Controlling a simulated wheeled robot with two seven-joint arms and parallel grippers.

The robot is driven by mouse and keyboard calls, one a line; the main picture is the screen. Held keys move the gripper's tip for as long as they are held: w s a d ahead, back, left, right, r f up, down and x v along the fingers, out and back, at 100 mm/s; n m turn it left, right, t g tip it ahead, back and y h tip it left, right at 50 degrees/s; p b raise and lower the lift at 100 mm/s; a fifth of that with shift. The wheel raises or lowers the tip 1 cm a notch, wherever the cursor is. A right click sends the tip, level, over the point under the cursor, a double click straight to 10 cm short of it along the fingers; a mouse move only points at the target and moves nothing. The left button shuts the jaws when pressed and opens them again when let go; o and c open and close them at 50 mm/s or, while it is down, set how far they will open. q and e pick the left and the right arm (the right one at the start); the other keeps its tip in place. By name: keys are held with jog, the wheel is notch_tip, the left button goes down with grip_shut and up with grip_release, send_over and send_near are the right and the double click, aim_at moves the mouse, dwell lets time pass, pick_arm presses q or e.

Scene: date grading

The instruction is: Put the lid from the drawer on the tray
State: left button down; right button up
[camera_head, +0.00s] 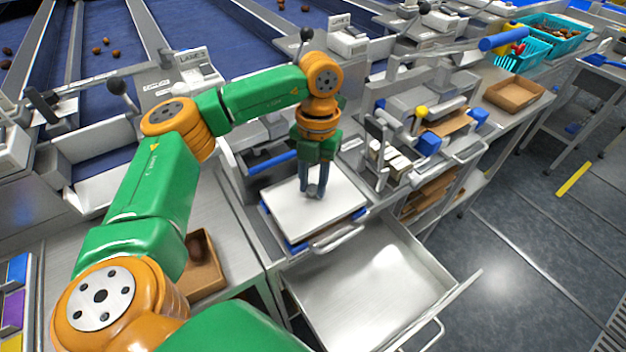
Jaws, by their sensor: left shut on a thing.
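A flat white lid (333,205) lies level over the tray at the centre of the head view. The tray shows only as blue edges (296,246) under and beside the lid. My left gripper (314,190) points down at the middle of the lid and is shut, with its fingertips at a small knob on the lid. The fingers partly hide the knob. Whether the lid rests fully on the tray I cannot tell. The drawer (370,285) below stands pulled open, and its metal floor is bare. My right gripper is not in view.
A cardboard box (203,268) stands on the bench at left. A machine with a lever (380,150) stands just right of the lid. Sorting lanes (120,100) run behind. A brown carton (514,92) and teal baskets (550,35) are at far right. The open drawer juts out over the floor.

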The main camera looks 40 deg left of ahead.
pick_arm(q)
jog(key=shift+f, duration=0.35)
jog(key=shift+c, duration=0.6)
grip_release()
notch_tip(320, 180, up, 7)
jog(key=p, duration=0.6)
jog(key=shift+r, duration=0.15)
